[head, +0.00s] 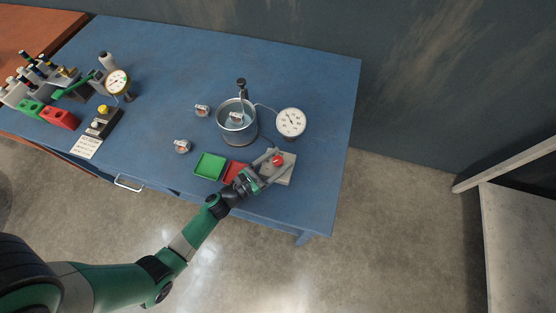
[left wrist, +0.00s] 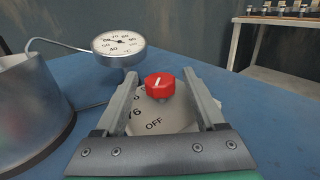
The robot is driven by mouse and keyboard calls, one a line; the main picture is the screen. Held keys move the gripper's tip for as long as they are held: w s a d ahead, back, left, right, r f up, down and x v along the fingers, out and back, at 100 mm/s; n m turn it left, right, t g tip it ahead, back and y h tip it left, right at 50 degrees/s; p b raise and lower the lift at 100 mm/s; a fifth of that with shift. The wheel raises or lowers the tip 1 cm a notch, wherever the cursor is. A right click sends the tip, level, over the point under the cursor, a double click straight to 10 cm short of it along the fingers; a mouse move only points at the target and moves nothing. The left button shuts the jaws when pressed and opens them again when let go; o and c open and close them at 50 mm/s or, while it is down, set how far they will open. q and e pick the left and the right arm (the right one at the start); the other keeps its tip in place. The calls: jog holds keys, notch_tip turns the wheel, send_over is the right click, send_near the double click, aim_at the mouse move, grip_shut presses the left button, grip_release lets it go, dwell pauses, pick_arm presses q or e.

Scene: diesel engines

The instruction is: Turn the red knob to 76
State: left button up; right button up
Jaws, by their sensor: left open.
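The red knob (head: 278,159) sits on a light grey base (head: 286,173) near the right front of the blue table. In the left wrist view the red knob (left wrist: 160,87) has a white pointer mark on its face, and the dial plate (left wrist: 165,118) below it reads "OFF" and what looks like "76". My left gripper (head: 270,163) is open, its fingers reaching to the knob. In the left wrist view my left gripper (left wrist: 163,88) has one finger on each side of the knob, with gaps visible. My right gripper is not in view.
A round white gauge (head: 291,122) stands just behind the knob, with a metal pot (head: 237,122) to its left. A green tray (head: 210,166) and a red tray (head: 234,171) lie left of the knob. The table's right side (head: 325,140) is clear.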

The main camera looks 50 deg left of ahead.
pick_arm(q)
grip_shut()
dwell(0.4)
jog(key=shift+a+m+h, duration=0.1)
jog(key=shift+m+h, duration=0.3)
jog(key=shift+h, duration=0.2)
jog(key=shift+m+h, duration=0.3)
jog(key=shift+h, duration=0.2)
jog(key=shift+m+g+h, duration=0.3)
jog(key=shift+m+h, duration=0.4)
jog(key=shift+h, duration=0.3)
jog(key=shift+f+m+h+b, duration=0.15)
jog(key=shift+m+h+b, duration=0.25)
jog(key=shift+h+b, duration=0.15)
jog(key=m+g+h+b, duration=0.1)
jog(key=m+h+b, duration=0.1)
jog(key=h+b, duration=0.1)
jog(key=m+g+h+b, duration=0.2)
jog(key=h+b, duration=0.1)
jog(key=shift+f+g, duration=0.15)
jog(key=shift+g, duration=0.15)
jog(key=shift+r+m+g+h+b, duration=0.3)
jog(key=shift+m+g+h+b, duration=0.35)
jog(key=shift+b, duration=0.5)
